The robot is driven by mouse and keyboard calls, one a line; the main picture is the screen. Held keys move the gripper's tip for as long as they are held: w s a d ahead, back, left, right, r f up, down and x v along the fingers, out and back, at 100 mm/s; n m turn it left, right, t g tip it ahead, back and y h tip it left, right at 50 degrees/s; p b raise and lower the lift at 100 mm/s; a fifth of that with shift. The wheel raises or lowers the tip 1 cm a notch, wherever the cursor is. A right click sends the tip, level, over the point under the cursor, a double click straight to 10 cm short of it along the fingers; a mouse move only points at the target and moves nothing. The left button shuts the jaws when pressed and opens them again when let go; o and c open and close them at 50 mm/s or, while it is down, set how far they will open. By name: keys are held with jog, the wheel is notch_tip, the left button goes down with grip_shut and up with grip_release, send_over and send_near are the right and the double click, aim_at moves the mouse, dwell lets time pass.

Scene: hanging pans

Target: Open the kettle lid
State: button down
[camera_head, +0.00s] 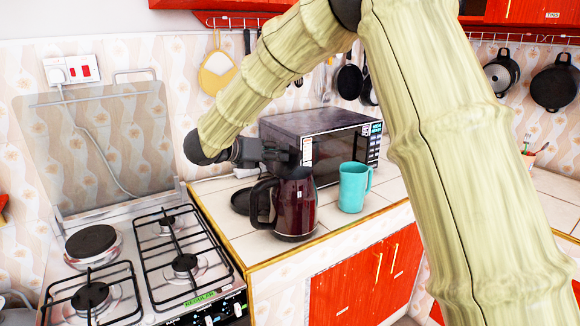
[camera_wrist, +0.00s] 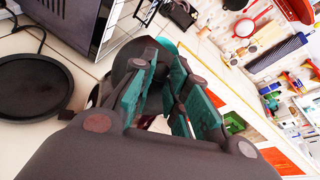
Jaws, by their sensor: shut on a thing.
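The kettle (camera_head: 296,207) is dark red with a black handle (camera_head: 259,202) on its left and stands upright on the tiled counter. My gripper (camera_head: 289,158) is right at its top, reaching in from the left. The lid is mostly hidden by the gripper, so its angle is hard to tell. In the wrist view my gripper (camera_wrist: 161,78) has its teal-padded fingers close together on a dark part at the kettle's top, which looks like the lid. The kettle's dark top (camera_wrist: 136,53) shows just beyond the fingers.
A round black kettle base (camera_head: 240,202) lies left of the kettle. A microwave (camera_head: 290,125) stands behind, and a turquoise mug (camera_head: 353,188) is close on the right. The gas stove (camera_head: 150,262) is at the left. Pans hang on the back wall.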

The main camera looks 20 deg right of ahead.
jog(key=shift+s+a+f+n+t+h+b, duration=0.15)
jog(key=shift+a+h+b, duration=0.35)
jog(key=shift+b, duration=0.9)
jog(key=shift+w+a+f+n+t+h+b, duration=0.1)
jog(key=shift+a+t+h+b, duration=0.2)
jog(key=shift+h+b, duration=0.75)
jog(key=shift+s+a+f+n+t+h+b, duration=0.1)
jog(key=shift+a+h+b, duration=0.25)
jog(key=shift+b, duration=1.35)
jog(key=c, duration=2.2)
grip_release()
jog(key=shift+a+r, duration=0.15)
jog(key=o, duration=0.3)
jog(key=shift+r, duration=0.1)
jog(key=o, duration=0.6)
jog(key=v, duration=1.2)
